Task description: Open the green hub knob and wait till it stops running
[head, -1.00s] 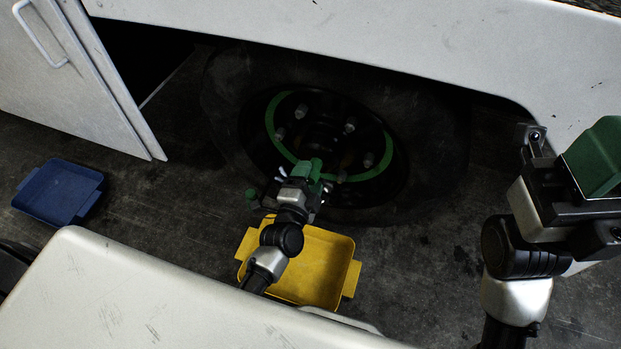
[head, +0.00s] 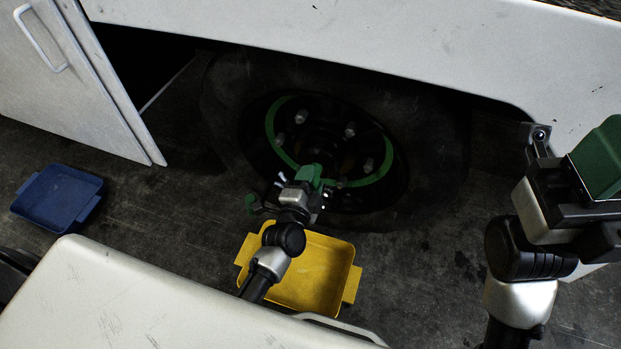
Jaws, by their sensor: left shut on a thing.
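The dark wheel (head: 225,125) has a green ring (head: 272,128) around its hub, with several studs showing. My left gripper (head: 284,181) is at the lower edge of the hub, above the yellow tray, and is shut on the green hub knob. The jaws' contact is small and mostly hidden by the gripper's own body. A small green piece (head: 250,203) shows just left of the gripper. No running liquid can be made out. My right gripper (head: 538,138) is raised at the right, away from the wheel; its jaws do not show clearly.
A yellow tray (head: 345,250) lies on the floor below the hub, partly behind my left arm. A blue tray (head: 60,195) lies at the left. A white vehicle body (head: 400,40) overhangs the wheel, with a white door (head: 75,90) at left. Floor between the trays is clear.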

